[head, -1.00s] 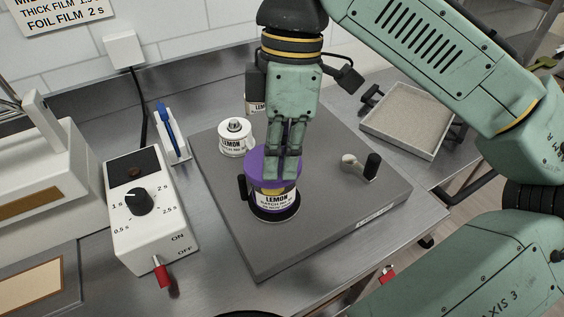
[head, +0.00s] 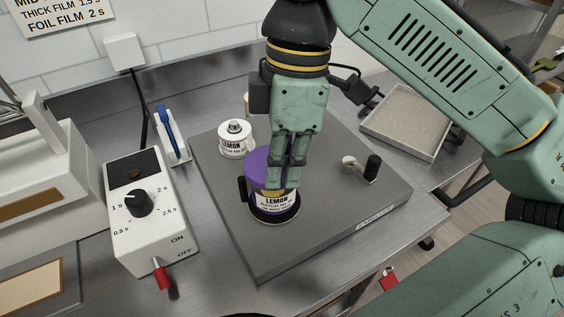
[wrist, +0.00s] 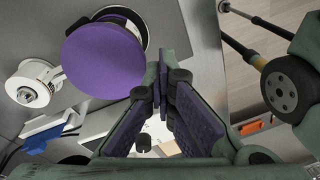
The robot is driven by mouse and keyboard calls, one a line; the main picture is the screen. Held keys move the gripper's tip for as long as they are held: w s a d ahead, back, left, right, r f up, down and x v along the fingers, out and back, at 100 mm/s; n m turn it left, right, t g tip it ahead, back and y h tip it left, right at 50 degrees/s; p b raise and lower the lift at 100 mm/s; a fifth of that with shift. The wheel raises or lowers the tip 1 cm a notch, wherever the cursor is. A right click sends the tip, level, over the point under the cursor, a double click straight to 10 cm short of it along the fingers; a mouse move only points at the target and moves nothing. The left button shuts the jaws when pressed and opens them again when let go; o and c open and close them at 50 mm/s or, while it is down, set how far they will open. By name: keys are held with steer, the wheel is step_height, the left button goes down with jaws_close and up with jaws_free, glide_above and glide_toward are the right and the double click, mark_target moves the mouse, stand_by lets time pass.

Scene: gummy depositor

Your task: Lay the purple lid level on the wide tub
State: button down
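The purple lid (head: 258,168) sits on top of the wide tub (head: 275,203), which has a white LEMON label and stands in a black ring holder on the grey plate. The lid looks about level, but my gripper hides its right part in the head view. In the wrist view the lid (wrist: 103,60) is a full flat disc, left of my fingers. My gripper (head: 286,182) points down at the lid's right edge. Its fingertips (wrist: 165,62) meet with nothing visible between them. Whether a finger touches the lid's edge I cannot tell.
A smaller white LEMON pot (head: 235,140) stands behind the tub, with another container partly hidden behind my gripper. A black-knobbed lever (head: 366,167) is at the plate's right. A timer box (head: 150,210) stands left, a shallow tray (head: 405,120) back right. The plate's front is clear.

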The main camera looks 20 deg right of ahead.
steer(key=shift+f, duration=0.25)
steer(key=shift+r, duration=0.15)
stand_by(0.5)
steer(key=shift+r, duration=0.2)
steer(key=shift+s, duration=0.1)
stand_by(0.4)
steer(key=shift+s+f+t, duration=0.2)
steer(key=shift+s+t, duration=0.2)
steer(key=shift+s+a, duration=0.1)
stand_by(0.3)
steer(key=shift+s+f+t, duration=0.2)
steer(key=shift+s+t, duration=0.1)
steer(key=shift+s, duration=0.1)
stand_by(0.4)
steer(key=shift+s+a+f+t+b, duration=0.15)
steer(key=shift+s+f+t+b, duration=0.1)
steer(key=shift+s+t+b, duration=0.2)
